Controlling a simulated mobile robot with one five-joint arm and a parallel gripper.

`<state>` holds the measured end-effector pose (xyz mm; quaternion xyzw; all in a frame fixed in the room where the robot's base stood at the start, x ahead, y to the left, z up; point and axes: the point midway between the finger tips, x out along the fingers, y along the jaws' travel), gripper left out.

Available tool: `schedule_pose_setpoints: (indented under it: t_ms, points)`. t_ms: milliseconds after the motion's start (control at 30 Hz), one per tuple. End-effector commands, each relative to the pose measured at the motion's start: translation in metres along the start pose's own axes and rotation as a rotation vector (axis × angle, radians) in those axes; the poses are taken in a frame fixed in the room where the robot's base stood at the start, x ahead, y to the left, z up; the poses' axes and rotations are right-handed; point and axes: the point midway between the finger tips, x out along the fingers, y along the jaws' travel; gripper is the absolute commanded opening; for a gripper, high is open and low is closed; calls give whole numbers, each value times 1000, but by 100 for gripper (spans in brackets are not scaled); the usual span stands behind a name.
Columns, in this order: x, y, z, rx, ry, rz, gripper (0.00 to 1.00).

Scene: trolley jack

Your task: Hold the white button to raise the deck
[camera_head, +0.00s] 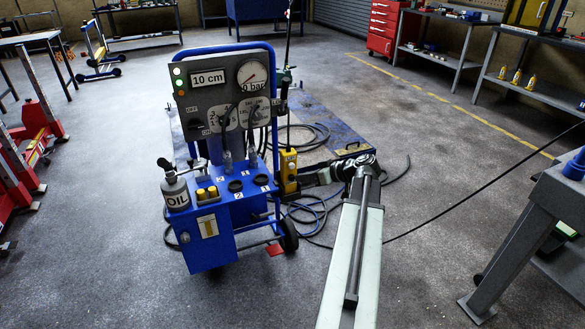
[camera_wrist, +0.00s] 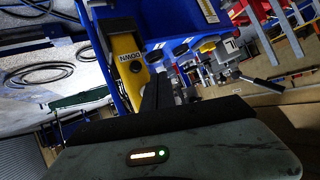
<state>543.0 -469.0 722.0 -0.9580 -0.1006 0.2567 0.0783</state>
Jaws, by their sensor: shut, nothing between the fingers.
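A blue hydraulic cart (camera_head: 222,240) stands left of centre. Its display (camera_head: 207,78) reads 10 cm and its gauge (camera_head: 252,76) reads 0 bar. A yellow pendant (camera_head: 288,170) hangs upright at the cart's right side; small buttons show on it, but I cannot pick out the white one for sure. My gripper (camera_head: 302,180) is shut and empty, its tip close to the pendant's lower right side; contact cannot be told. In the wrist view the pendant (camera_wrist: 128,62), marked DOWN, lies just beyond my fingers (camera_wrist: 158,92). The low blue deck (camera_head: 350,146) lies behind the cart.
Hoses (camera_head: 312,212) and a cable lie on the floor right of the cart. A grey workbench (camera_head: 535,215) stands at the right. An oil bottle (camera_head: 175,190) stands on the cart's left. Red stands (camera_head: 30,140) are at the far left. The front floor is clear.

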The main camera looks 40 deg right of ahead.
Motion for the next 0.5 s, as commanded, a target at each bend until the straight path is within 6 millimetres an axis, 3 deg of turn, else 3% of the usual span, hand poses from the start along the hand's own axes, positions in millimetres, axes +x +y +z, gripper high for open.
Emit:
schedule_pose_setpoints:
  t_ms: [200,500]
  points:
    - [20,15,-15,-1,0,-1,0]
    - [24,16,-17,-1,0,-2,0]
